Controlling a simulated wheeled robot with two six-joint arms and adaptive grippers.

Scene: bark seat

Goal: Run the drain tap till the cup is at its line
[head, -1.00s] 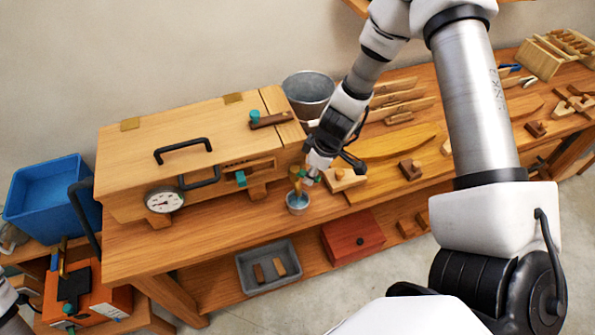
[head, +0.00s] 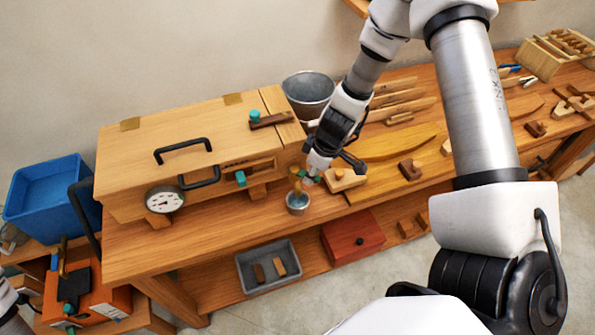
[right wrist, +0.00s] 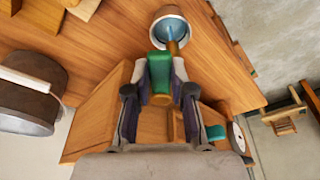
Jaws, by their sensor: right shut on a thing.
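The steam box (head: 185,135), a wooden chest with a round dial (head: 164,200), stands on the bench. A brass drain tap (right wrist: 174,46) with a green handle (right wrist: 160,68) sticks out at its right end. My right gripper (head: 314,170) is shut on the green handle, which shows between its fingers in the right wrist view (right wrist: 159,88). The small grey cup (head: 297,204) stands on the bench under the tap. It holds bluish water (right wrist: 171,33), and a pale streak under the spout looks like running water. I cannot make out the cup's line. My left gripper is out of view.
Wooden pieces (head: 345,180) lie right of the tap. A grey tray (head: 269,286) and a red-brown box (head: 352,238) sit below the bench. A blue tub (head: 42,200) is at left. Bare bench lies around the cup.

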